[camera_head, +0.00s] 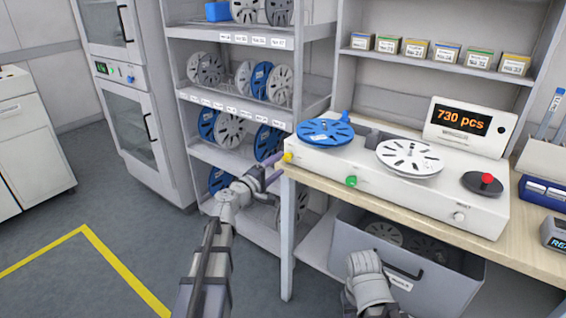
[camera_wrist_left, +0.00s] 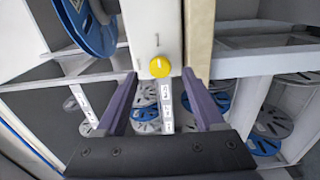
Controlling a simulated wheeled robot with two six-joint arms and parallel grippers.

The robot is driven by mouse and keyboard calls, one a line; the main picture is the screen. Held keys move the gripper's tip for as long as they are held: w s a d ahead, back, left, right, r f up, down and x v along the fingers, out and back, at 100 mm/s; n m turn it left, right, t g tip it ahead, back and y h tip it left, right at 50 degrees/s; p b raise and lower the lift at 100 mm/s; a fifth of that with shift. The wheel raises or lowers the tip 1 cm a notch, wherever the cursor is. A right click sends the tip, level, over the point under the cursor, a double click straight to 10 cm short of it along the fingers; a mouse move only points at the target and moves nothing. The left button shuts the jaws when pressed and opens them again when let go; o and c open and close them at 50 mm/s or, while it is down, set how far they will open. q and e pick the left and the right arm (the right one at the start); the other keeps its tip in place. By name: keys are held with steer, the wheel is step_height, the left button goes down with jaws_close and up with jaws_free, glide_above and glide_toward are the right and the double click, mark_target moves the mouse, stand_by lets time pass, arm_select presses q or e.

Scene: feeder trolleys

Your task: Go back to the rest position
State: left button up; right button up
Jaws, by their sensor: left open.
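My left gripper (camera_head: 271,170) is in front of the reel shelf, just left of the counting machine's near-left corner. Its two purple fingers stand apart and it is empty; it also shows open in the left wrist view (camera_wrist_left: 161,95). The yellow knob (camera_head: 288,157) on the machine's end is close to the fingertips. In the left wrist view the yellow knob (camera_wrist_left: 159,66) appears between and beyond the fingers. Part of my right arm shows at the bottom right of the head view, in front of the grey bin; its gripper is not visible.
The white counter (camera_head: 399,195) carries a blue reel (camera_head: 325,132) and a white reel (camera_head: 410,158); its display reads 730 pcs. It stands on a wooden bench (camera_head: 460,239). A grey bin (camera_head: 440,293) with reels is below. Floor at left is clear, with a yellow line (camera_head: 125,273).

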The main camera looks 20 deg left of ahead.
arm_select(q)
steer(key=v, duration=0.3)
steer(key=shift+s+a, duration=0.1)
steer(key=shift+s, duration=0.25)
steer(key=s+d+f+m+g+h+p, duration=0.1)
steer(key=s+d+m+g+p, duration=0.45)
steer(key=d, duration=0.55)
steer(key=s+d+f+m+g+h+p, duration=0.1)
steer(key=s+d+f+m+g+p, duration=0.1)
steer(key=s+d+m+g+p, duration=0.65)
steer(key=s+m+g+y+p, duration=0.3)
steer(key=s+y+p, duration=0.2)
steer(key=s+y, duration=0.4)
steer(key=s, duration=0.5)
steer(key=shift+r+m+y+p, duration=0.3)
steer(key=shift+r+p, duration=0.05)
steer(key=shift+r, duration=0.05)
